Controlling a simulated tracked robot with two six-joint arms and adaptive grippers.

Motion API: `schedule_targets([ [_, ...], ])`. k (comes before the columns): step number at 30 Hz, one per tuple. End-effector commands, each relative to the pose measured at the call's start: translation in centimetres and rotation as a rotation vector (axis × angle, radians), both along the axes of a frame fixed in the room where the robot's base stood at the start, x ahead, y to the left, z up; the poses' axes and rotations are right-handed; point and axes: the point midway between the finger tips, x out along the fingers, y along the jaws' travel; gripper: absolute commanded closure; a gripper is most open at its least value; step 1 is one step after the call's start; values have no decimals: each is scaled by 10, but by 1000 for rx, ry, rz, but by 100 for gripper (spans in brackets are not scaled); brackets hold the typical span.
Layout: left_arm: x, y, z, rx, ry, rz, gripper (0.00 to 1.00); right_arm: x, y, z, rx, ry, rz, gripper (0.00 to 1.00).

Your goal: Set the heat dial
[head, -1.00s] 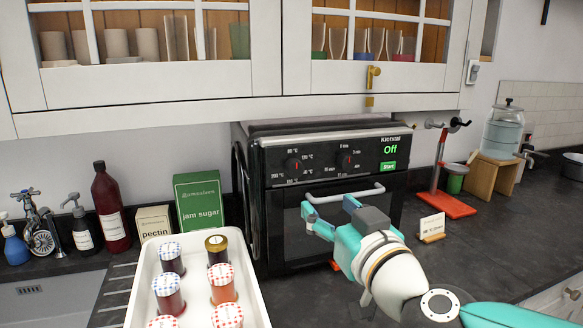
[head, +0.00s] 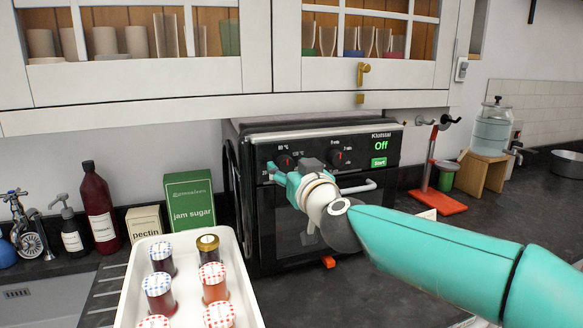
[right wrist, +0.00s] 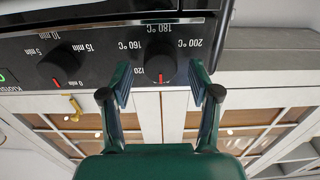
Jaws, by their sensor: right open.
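The black oven (head: 310,220) stands against the wall, with the heat dial (head: 285,161) at the left of its front panel. The heat dial also shows in the right wrist view (right wrist: 161,70), which is upside down; its red mark points down there, towards the oven's top. My right gripper (head: 280,174) is in front of the panel, just below the heat dial. In the right wrist view its open fingers (right wrist: 160,84) lie to either side of the dial, with no contact visible. The timer dial (head: 337,158) is to the right. My left gripper is out of view.
The display (head: 380,146) reads Off above a green Start button (head: 379,162). The oven door handle (head: 358,187) runs below the panel. A white tray (head: 254,296) of jars stands front left. Wall cabinets (head: 359,98) hang above.

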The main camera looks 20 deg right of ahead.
Motion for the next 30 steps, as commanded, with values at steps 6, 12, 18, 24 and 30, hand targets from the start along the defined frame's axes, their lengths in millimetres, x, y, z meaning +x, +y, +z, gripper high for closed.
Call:
schedule_targets([
  [6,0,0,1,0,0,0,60,8,1,0,0,0,1,38],
  [12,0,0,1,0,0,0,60,8,1,0,0,0,2,38],
  [18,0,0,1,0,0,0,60,8,1,0,0,0,2,72],
  [24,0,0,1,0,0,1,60,8,-6,0,2,0,-2,97],
  [30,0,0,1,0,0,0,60,8,-1,0,17,0,-2,97],
])
